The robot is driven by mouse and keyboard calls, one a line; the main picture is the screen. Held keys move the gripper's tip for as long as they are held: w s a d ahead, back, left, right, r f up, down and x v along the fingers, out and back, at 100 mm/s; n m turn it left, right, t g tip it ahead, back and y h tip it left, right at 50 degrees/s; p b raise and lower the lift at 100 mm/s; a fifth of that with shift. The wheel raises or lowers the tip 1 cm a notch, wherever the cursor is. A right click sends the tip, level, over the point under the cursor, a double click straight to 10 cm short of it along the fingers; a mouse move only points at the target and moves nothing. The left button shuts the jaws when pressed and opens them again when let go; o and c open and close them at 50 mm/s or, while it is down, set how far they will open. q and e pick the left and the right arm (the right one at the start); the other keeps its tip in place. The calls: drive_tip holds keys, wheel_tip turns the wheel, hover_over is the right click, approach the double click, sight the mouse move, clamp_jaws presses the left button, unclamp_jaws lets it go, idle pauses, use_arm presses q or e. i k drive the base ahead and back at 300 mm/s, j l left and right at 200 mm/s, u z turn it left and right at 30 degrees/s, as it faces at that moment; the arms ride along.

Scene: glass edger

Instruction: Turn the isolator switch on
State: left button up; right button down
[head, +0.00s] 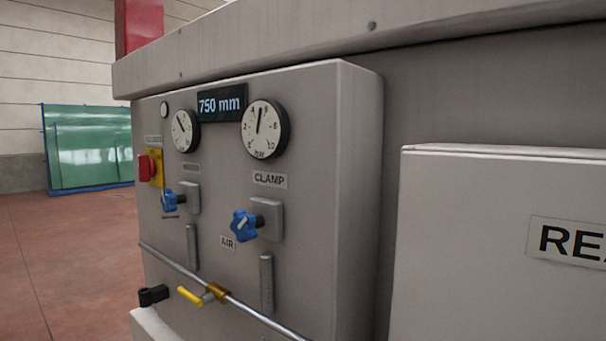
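The isolator switch is most likely the red knob (146,168) on a yellow plate (157,167), at the left edge of the grey control panel (318,200) in the head view. The label above it is too small to read. The knob sticks out to the left and is seen from the side, so its setting cannot be told. Neither of my grippers shows in this view.
Two blue knobs (244,225) (169,201), dials (265,129) and a "750 mm" display (221,103) are on the panel. A pipe with a yellow lever (190,296) crosses below. A grey box (500,240) juts out at right. Floor at left is clear.

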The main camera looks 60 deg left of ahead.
sight(146, 165)
drive_tip(key=l+u, duration=0.2)
drive_tip(key=u, duration=2.7)
drive_tip(key=j, duration=0.1)
